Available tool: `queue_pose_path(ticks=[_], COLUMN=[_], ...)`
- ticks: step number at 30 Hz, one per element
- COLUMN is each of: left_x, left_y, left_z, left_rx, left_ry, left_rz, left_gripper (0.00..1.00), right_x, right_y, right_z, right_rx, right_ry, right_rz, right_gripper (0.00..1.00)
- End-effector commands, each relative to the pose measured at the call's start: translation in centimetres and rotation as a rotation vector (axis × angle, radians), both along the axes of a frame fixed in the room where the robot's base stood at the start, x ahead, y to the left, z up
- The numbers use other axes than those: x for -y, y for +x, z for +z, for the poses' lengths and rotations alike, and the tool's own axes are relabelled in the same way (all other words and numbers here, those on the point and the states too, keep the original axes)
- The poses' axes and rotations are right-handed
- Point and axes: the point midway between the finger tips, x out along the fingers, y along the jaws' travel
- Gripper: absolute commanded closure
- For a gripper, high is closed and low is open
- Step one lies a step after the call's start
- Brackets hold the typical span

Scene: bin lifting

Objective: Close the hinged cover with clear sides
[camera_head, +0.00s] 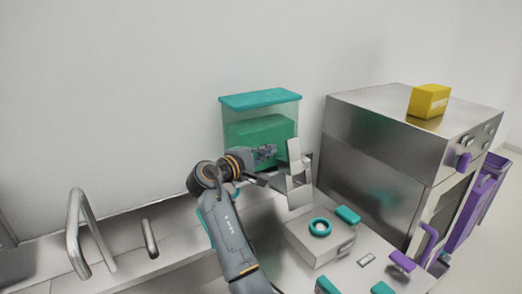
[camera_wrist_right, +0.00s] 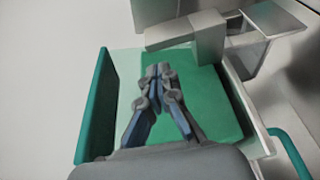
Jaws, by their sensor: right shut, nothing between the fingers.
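The cover with clear sides (camera_head: 286,113) has a flat teal top (camera_head: 260,98) and stands against the back wall, left of the steel machine. A green block (camera_head: 262,131) shows through its clear side. My right gripper (camera_head: 266,153) is shut and empty, in front of the cover's lower part. In the right wrist view the closed fingertips (camera_wrist_right: 160,72) overlap the green block (camera_wrist_right: 205,110), and the teal top (camera_wrist_right: 97,105) lies to their left. I cannot tell whether the fingers touch the cover. Its hinge is not discernible. My left gripper is not in view.
A silver angled metal part (camera_head: 298,172) stands just right of my right gripper. The large steel machine (camera_head: 375,150) blocks the right side, with a yellow box (camera_head: 429,101) on top. A pale unit with a teal ring (camera_head: 320,227) stands in front. A faucet (camera_head: 76,225) is at left.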

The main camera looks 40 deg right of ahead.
Motion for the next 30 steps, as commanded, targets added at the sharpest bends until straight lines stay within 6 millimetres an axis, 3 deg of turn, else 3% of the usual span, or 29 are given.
queue_pose_path(ticks=[3,9,25,30], left_x=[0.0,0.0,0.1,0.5], left_y=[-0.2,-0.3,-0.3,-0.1], left_z=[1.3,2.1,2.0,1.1], left_rx=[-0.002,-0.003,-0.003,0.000], left_ry=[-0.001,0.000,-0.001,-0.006], left_rz=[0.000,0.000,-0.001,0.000], left_gripper=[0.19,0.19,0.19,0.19], right_x=[2.2,4.6,5.4,6.6], right_y=[0.4,1.0,1.2,1.2], right_z=[0.2,-0.2,-0.6,-0.8], right_rx=[-0.003,-0.002,0.003,0.033], right_ry=[-0.001,-0.001,0.000,-0.005], right_rz=[-0.003,-0.001,0.000,-0.001], right_gripper=[1.00,1.00,1.00,1.00])
